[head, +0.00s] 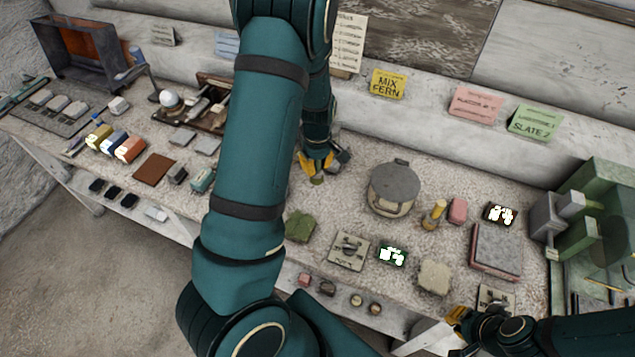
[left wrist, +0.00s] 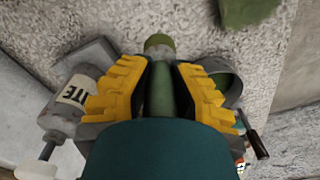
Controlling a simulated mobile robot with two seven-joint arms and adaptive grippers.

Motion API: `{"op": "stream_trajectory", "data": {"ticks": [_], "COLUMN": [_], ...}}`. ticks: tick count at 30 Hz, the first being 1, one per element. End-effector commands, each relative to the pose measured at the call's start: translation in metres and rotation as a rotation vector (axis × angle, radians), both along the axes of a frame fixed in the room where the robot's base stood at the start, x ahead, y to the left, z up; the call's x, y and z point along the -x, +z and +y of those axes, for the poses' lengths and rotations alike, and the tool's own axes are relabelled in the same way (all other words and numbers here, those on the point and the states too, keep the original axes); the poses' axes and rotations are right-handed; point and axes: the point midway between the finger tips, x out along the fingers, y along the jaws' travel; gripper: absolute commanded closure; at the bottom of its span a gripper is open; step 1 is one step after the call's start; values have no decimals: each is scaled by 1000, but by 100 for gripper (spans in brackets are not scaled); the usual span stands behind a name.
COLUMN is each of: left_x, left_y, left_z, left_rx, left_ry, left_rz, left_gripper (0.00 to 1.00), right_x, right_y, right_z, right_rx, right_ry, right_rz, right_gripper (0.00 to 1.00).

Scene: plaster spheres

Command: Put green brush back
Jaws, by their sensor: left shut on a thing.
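My left gripper (head: 317,163) is at the middle of the bench, left of the round grey-lidded pot. In the left wrist view, the gripper (left wrist: 160,95) is shut on a slim green thing, which looks like the green brush (left wrist: 160,88). Its rounded olive end shows beyond the yellow fingers, over the speckled bench top. The rest is hidden by the gripper. In the head view only a small olive tip (head: 317,180) shows below the fingers. My right gripper (head: 458,318) is low at the right by the front edge; its finger gap is unclear.
A lidded pot (head: 395,187) stands right of my left gripper. A green block (head: 300,226) lies nearer the front edge. A white labelled bottle (left wrist: 72,105) and a round cup (left wrist: 229,86) flank the fingers. A wooden tray (head: 205,122) with tools is at left.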

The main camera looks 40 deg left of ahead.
Motion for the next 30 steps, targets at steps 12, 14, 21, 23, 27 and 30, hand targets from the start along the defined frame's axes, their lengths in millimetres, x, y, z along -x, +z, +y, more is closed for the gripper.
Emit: {"op": "stream_trajectory", "data": {"ticks": [12, 14, 21, 23, 27, 30], "left_x": [0, 0, -1, -1, 0, 0], "left_y": [-44, -52, -57, -57, -61, -60], "left_z": [0, 0, 0, 0, 0, 0], "left_rx": [0, 0, 0, 0, 0, 0], "left_ry": [0, 0, -1, -1, -1, -1], "left_rz": [2, 1, -2, -2, -1, -1], "left_gripper": [100, 100, 100, 100, 100, 58], "right_x": [0, 0, -1, -1, 0, -1], "right_y": [-7, -8, -8, -8, -12, -11], "right_z": [0, 0, 0, 0, 0, 0], "right_rx": [2, 2, 2, 2, 2, 3], "right_ry": [-1, -1, -1, -1, -1, -1], "right_rz": [-1, -1, -1, -1, -1, 0], "right_gripper": [100, 100, 100, 100, 100, 100]}}
